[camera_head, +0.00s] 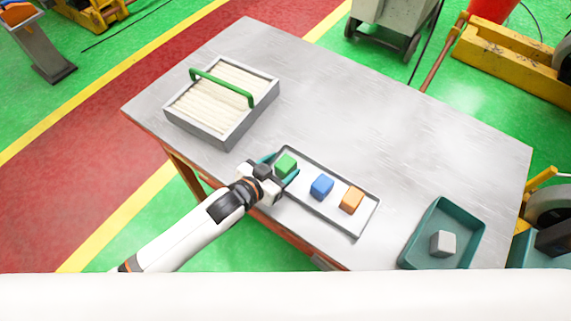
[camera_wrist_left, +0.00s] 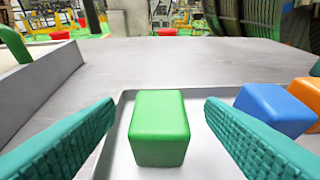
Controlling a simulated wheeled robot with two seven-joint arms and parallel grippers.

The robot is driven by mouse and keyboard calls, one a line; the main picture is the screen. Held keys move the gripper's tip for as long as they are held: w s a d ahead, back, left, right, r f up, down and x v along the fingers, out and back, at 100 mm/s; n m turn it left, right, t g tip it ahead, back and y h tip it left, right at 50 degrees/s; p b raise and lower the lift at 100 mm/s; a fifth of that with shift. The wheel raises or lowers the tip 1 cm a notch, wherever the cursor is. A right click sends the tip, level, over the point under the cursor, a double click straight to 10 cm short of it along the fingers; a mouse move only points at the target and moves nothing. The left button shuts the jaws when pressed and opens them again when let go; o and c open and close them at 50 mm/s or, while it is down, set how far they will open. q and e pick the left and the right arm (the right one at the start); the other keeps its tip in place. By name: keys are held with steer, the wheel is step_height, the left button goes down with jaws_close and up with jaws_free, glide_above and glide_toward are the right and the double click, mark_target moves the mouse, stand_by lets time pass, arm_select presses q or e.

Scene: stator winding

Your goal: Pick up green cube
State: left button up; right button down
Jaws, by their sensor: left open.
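The green cube (camera_head: 285,164) sits at the left end of a shallow grey-rimmed tray (camera_head: 327,222) on the table. In the left wrist view the green cube (camera_wrist_left: 159,128) stands between the two teal fingers, with a gap on each side. My left gripper (camera_head: 279,170) is open around the cube in the head view, and its fingers (camera_wrist_left: 160,130) also show in the left wrist view. A blue cube (camera_head: 321,187) and an orange cube (camera_head: 351,200) stand to the right in the same tray. My right gripper is not in view.
A grey box (camera_head: 225,133) with pale rods and a green handle (camera_head: 221,87) stands at the table's left. A teal bin (camera_head: 415,258) holding a grey cube (camera_head: 443,243) is at the front right. The table's (camera_head: 400,135) back and middle are clear.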

arm_select(q)
steer(key=shift+x, duration=1.4)
steer(key=c, duration=1.1)
